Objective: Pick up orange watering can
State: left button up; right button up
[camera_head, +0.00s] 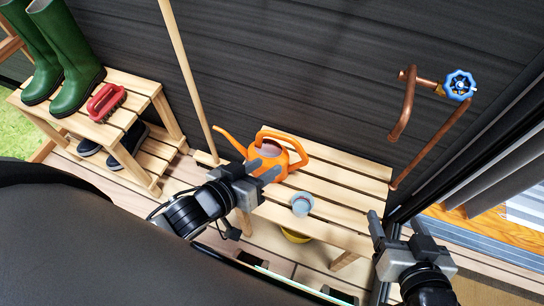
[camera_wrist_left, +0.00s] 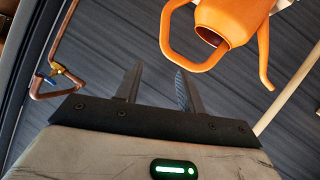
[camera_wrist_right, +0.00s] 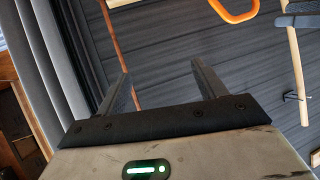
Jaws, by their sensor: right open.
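The orange watering can (camera_head: 253,150) stands on a slatted wooden bench (camera_head: 340,186) against the dark wall. Its spout points left and its handle loops to the right. My left gripper (camera_head: 263,164) is in front of the can and hides part of its body. In the left wrist view the can (camera_wrist_left: 228,22) shows upside down beyond the open fingers (camera_wrist_left: 158,85), with nothing between them. My right gripper (camera_head: 396,222) is open and empty at the bench's right end. In the right wrist view only part of the can's handle (camera_wrist_right: 236,10) shows at the top.
A small grey-blue pot (camera_head: 302,204) stands on the bench, right of the left gripper. A copper pipe with a blue valve (camera_head: 460,85) is on the wall at right. A wooden pole (camera_head: 186,75) leans behind. A shoe rack (camera_head: 128,85) with green boots (camera_head: 62,50) stands left.

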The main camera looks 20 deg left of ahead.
aim_at(300, 150)
pick_arm(q)
jog(key=shift+n+h, duration=0.3)
jog(key=shift+h, duration=0.1)
jog(key=b+x, duration=0.1)
jog(key=x, duration=0.3)
jog(key=f+b+x, duration=0.1)
jog(key=x, duration=0.2)
jog(key=b+x, duration=0.1)
jog(key=x, duration=0.3)
jog(key=shift+a+f, duration=0.1)
jog(key=shift+f, duration=0.35)
jog(key=b+x, duration=0.1)
jog(key=x, duration=0.4)
jog(key=shift+w+a+f+b, duration=0.1)
jog(key=shift+w+f+b, duration=0.15)
jog(key=shift+b, duration=0.1)
pick_arm(e)
notch_tip(300, 150, down, 8)
jog(key=a+g, duration=0.1)
jog(key=shift+w+a+y, duration=0.25)
jog(key=shift+a+y, duration=0.05)
jog(key=shift+a, duration=0.05)
jog(key=shift+r, duration=0.1)
pick_arm(q)
grip_shut()
pick_arm(e)
jog(key=shift+r, duration=0.1)
